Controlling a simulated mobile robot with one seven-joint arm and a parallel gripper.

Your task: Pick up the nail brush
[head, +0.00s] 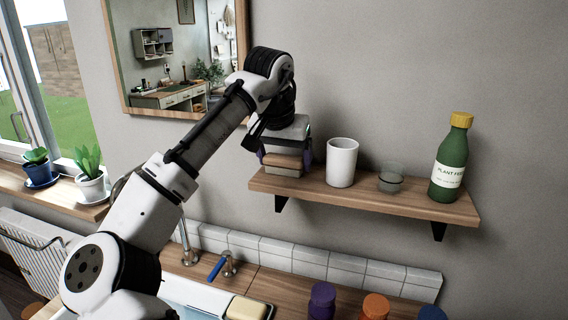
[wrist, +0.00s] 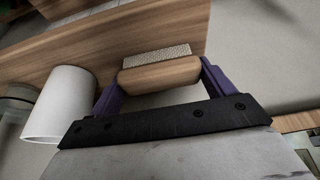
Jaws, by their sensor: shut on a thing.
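The nail brush (head: 284,163) has a wooden back and a pale bristle pad. It is at the left end of the wooden wall shelf (head: 410,198). My gripper (head: 285,156) comes down on it from above. In the wrist view, the purple fingers of my gripper (wrist: 158,84) are shut on the two ends of the nail brush (wrist: 160,75), and its bristles (wrist: 157,54) show on the far side. I cannot tell whether the brush touches the shelf.
A white cup (head: 342,163) stands close to the right of the brush. A clear glass (head: 391,179) and a green bottle (head: 450,160) stand farther right on the shelf. A mirror (head: 180,55) hangs at upper left.

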